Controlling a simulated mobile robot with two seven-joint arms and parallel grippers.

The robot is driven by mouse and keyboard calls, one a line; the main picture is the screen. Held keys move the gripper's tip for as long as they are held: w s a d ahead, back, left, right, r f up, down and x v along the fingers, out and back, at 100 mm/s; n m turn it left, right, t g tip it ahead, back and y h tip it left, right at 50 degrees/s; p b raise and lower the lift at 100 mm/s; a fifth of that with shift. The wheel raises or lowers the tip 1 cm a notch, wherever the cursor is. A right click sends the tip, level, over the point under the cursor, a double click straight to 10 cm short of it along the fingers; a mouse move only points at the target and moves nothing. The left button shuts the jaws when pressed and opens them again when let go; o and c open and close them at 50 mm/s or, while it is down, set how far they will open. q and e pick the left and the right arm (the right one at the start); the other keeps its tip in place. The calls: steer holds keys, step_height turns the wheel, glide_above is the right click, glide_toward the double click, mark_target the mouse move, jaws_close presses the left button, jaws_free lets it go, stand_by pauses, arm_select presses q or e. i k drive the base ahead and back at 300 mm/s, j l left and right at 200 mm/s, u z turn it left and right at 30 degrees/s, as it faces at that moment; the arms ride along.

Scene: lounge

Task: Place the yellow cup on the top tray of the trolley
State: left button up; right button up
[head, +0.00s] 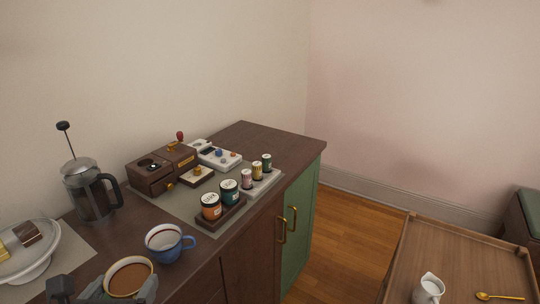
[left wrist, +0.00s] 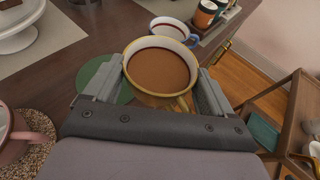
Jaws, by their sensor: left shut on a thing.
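The yellow cup (head: 130,278), with brown contents, is at the bottom left of the head view. It also shows in the left wrist view (left wrist: 161,68). My left gripper (left wrist: 160,80) is shut on it, with a finger on each side; in the head view the gripper (head: 118,289) is cut by the bottom edge. The cup looks upright; I cannot tell its height above the sideboard. The trolley's wooden top tray (head: 460,248) is at the lower right, with a raised rim. My right gripper is not in view.
A blue cup (head: 168,243) stands close beyond the yellow cup on the sideboard (head: 262,140). A French press (head: 90,190) and white cake stand (head: 28,262) are at left. A white jug (head: 428,289) and gold spoon (head: 498,296) are on the tray; its far part is clear.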

mark_target(450, 261)
steer(key=l+z, duration=0.15)
steer(key=z, duration=0.25)
steer(key=l+z, duration=0.15)
steer(key=z, duration=0.3)
steer(key=i+l+z, duration=0.1)
steer(key=z, duration=0.3)
steer(key=i+l+z, duration=0.1)
steer(key=z, duration=0.35)
steer(key=i+l+z, duration=0.1)
steer(key=z, duration=0.3)
